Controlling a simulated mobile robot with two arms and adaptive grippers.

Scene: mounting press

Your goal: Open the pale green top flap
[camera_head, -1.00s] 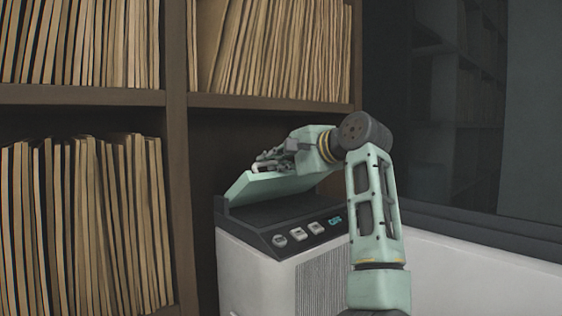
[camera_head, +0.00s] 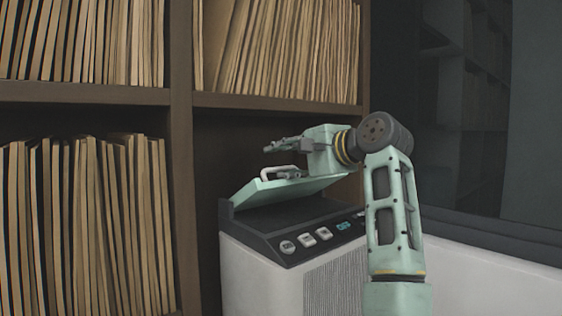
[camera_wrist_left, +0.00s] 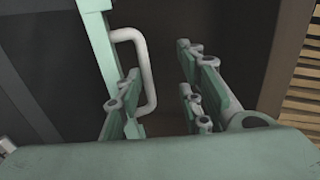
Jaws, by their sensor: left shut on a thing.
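The pale green top flap (camera_head: 295,188) of the press stands partly raised, tilted above the dark top of the machine. A pale loop handle (camera_head: 266,172) is on its edge. In the left wrist view, the handle (camera_wrist_left: 148,72) shows beside the flap's green edge (camera_wrist_left: 97,45). My left gripper (camera_head: 282,159) is at the handle, with one finger overlapping the loop and the other on its outer side. It is shut on the handle, though a gap shows between the bar and the outer finger (camera_wrist_left: 165,90). My right gripper is not in view.
The white press body (camera_head: 265,275) has a dark control panel (camera_head: 320,238) with several buttons at its front. Shelves full of upright folders (camera_head: 85,220) stand to the left and behind. A pale low surface (camera_head: 480,275) lies to the right.

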